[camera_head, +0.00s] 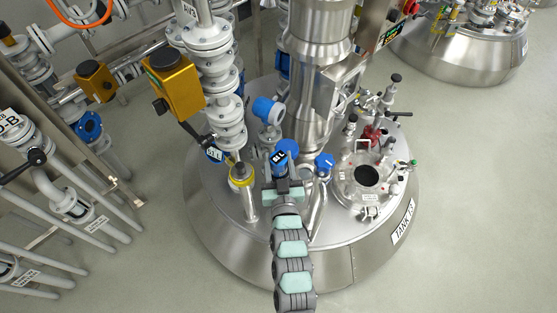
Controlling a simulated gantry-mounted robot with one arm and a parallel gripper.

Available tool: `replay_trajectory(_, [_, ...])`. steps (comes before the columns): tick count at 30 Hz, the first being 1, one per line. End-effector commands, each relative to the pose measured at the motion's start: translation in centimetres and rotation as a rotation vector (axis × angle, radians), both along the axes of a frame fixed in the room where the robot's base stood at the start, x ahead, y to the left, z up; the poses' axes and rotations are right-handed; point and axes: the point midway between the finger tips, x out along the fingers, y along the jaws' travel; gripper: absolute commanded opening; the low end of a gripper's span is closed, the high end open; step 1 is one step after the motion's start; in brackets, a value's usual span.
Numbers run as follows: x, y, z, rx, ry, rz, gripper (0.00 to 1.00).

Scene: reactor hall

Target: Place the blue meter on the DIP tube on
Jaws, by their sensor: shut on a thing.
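My gripper (283,187) is in the middle of the picture, above the lid of the tank (225,215). It is shut on a blue meter (280,167) with a dark, lettered top. The jaws hide the meter's lower part, so I cannot tell whether it touches anything below. A pale upright tube with a yellow collar (242,172) stands just left of my gripper. No label that I can read with certainty marks the DIP tube.
A second blue-headed instrument (268,110) stands behind the held meter, and a blue cap (324,162) is to its right. A thick steel column (315,90) rises behind. White flanged piping (220,110) is at left.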

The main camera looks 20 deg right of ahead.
Motion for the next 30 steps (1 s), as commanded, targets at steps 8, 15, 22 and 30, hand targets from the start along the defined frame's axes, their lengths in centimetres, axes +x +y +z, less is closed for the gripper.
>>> replay_trajectory(8, [0.0, 0.0, -0.2, -0.001, -0.003, 0.000, 0.00])
replay_trajectory(15, [0.0, 0.0, -0.2, -0.001, -0.002, 0.000, 0.64])
replay_trajectory(22, [0.0, 0.0, -0.2, 0.000, -0.001, 0.000, 0.68])
replay_trajectory(30, [-1.3, 0.4, -0.1, 0.001, 0.004, 0.000, 0.68])
